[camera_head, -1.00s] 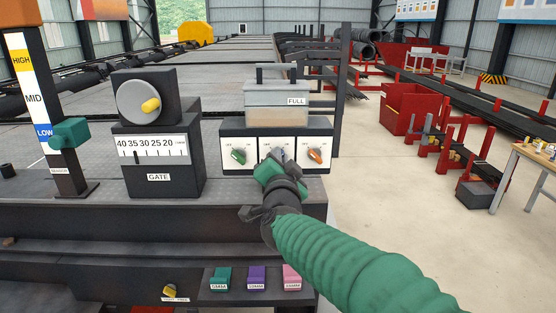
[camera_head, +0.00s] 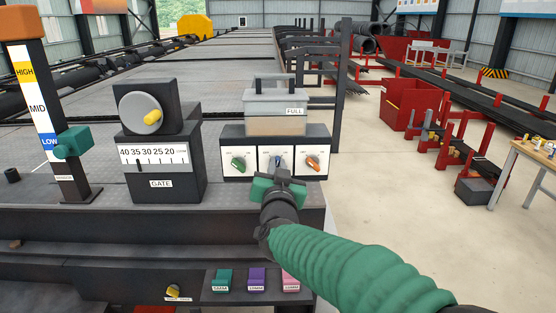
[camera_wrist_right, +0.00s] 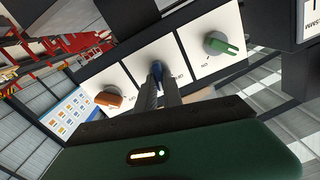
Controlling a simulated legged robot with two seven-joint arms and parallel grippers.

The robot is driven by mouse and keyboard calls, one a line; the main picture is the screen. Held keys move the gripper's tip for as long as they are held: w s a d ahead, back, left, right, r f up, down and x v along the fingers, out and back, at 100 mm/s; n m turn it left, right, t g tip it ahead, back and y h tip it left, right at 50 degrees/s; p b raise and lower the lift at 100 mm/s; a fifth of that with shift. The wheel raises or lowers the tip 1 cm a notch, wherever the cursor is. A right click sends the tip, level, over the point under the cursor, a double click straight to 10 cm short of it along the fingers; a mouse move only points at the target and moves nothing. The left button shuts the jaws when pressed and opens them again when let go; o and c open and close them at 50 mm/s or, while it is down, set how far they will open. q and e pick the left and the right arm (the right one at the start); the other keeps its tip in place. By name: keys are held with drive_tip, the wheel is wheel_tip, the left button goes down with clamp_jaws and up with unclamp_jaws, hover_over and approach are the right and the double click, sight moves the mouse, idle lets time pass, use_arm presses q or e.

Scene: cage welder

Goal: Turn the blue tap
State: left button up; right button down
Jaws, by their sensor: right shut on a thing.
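The blue tap (camera_head: 277,161) is a small knob on the middle white plate of a dark box. A green knob (camera_head: 238,164) is on the plate to its left and an orange knob (camera_head: 313,163) on the plate to its right. My right gripper (camera_head: 278,174) is in front of the middle plate. In the right wrist view its two grey fingers (camera_wrist_right: 158,88) reach up to the blue tap (camera_wrist_right: 156,70) and are shut on it, covering part of it. The tap's pointer is mostly hidden. My left gripper is not in view.
A clear container marked FULL (camera_head: 276,108) stands on the knob box. The GATE unit (camera_head: 161,150) with a yellow-handled dial is to the left, and a LOW/MID/HIGH post (camera_head: 47,120) is farther left. Colored blocks (camera_head: 257,280) sit on a lower ledge.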

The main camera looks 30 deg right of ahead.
drive_tip(key=shift+w+a+f+n+p, duration=0.15)
drive_tip(key=shift+n+p, duration=0.95)
drive_tip(key=shift+n, duration=0.85)
drive_tip(key=shift+s+a+f+n+p, duration=0.1)
drive_tip(key=shift+f+n+p, duration=0.1)
drive_tip(key=shift+n+p, duration=1.35)
drive_tip(key=shift+w+a+f+n+p, duration=0.15)
drive_tip(key=shift+n+p, duration=0.55)
drive_tip(key=shift+n, duration=1.6)
drive_tip(key=shift+d+n, duration=0.1)
drive_tip(key=shift+n, duration=0.2)
drive_tip(key=c, duration=1.6)
unclamp_jaws()
drive_tip(key=shift+o, duration=0.6)
drive_tip(key=shift+w+d, duration=0.1)
drive_tip(key=shift+r, duration=0.1)
drive_tip(key=shift+d, duration=0.15)
